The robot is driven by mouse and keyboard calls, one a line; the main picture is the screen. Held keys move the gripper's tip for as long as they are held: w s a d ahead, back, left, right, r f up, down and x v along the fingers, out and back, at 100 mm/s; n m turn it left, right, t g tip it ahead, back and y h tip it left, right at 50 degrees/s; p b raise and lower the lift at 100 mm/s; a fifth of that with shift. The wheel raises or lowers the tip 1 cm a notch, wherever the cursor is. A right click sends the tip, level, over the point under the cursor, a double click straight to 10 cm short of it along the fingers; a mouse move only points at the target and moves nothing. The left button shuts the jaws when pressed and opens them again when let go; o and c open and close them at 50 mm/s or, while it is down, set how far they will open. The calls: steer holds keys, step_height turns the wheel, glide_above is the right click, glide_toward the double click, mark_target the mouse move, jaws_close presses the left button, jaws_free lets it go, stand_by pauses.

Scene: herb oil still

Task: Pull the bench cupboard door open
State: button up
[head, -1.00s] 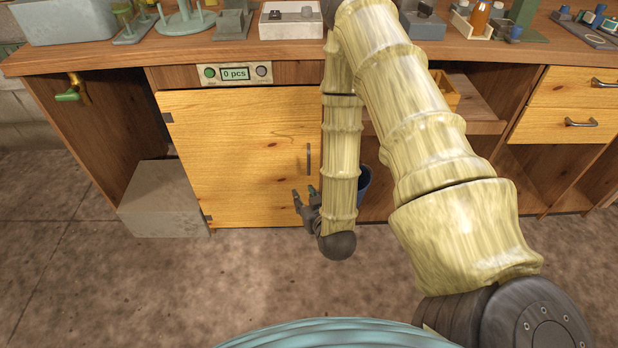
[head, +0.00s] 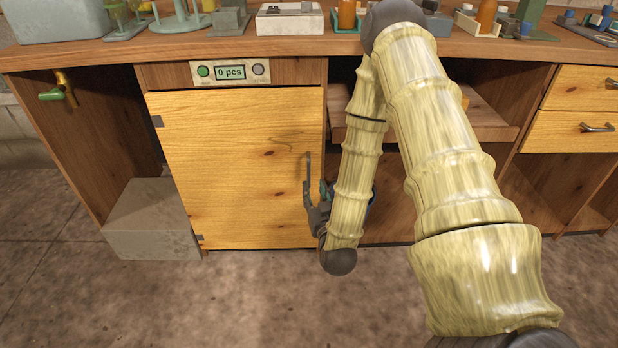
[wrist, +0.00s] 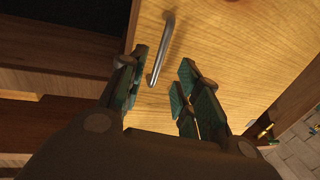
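The bench cupboard door (head: 235,165) is a pale wooden panel below the bench top, and it looks shut. Its dark vertical handle (head: 308,168) is near the right edge; in the wrist view the handle (wrist: 161,50) is a grey metal bar. My gripper (head: 308,200) is at the lower part of the handle, partly hidden by my arm. In the wrist view my gripper (wrist: 160,88) is open, its teal-padded fingers on either side of the handle's lower end, with gaps to both. I cannot tell how deep the handle sits between them.
A grey block (head: 152,222) stands on the floor left of the door. A green-handled tap (head: 55,93) sticks out at the left. A panel reading "0 pcs" (head: 230,72) is above the door. The floor (head: 230,295) before the door is clear.

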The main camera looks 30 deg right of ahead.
mark_target(309, 176)
steer(key=b+x, duration=0.1)
steer(key=x, duration=0.7)
steer(key=shift+f+b, duration=0.1)
steer(key=shift+b, duration=0.3)
jaws_close()
